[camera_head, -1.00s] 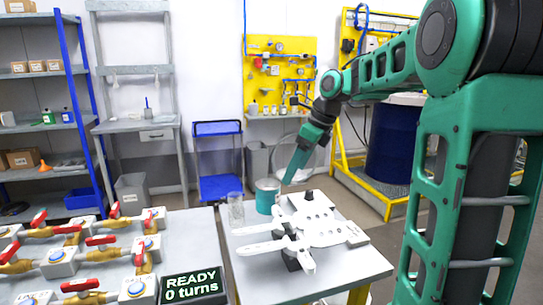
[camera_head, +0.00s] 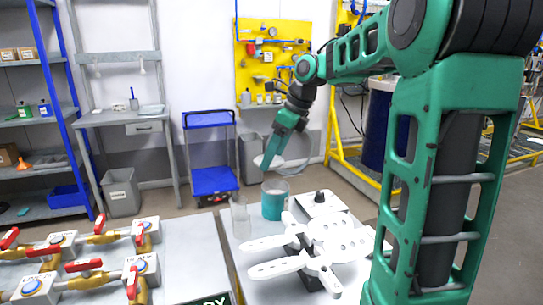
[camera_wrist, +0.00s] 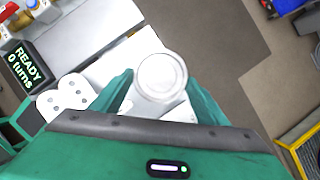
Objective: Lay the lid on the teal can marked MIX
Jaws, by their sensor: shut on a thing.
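My gripper (camera_head: 268,162) is shut on a pale round lid (camera_head: 270,161). In the head view the lid looks like a thin disc, raised above and behind the teal can, with a visible gap. In the wrist view the lid (camera_wrist: 160,75) seems to be the round pale shape at my gripper's fingers (camera_wrist: 160,95). The teal can (camera_head: 273,203) stands upright at the table's far edge, with a pale upper part. I cannot read any marking on it. The can is not clearly seen in the wrist view, perhaps hidden by the lid.
A clear glass cylinder (camera_head: 240,218) stands just left of the can. Red-handled valves (camera_head: 85,265) are on the left bench. A sign reads READY, 0 turns (camera_wrist: 24,62).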

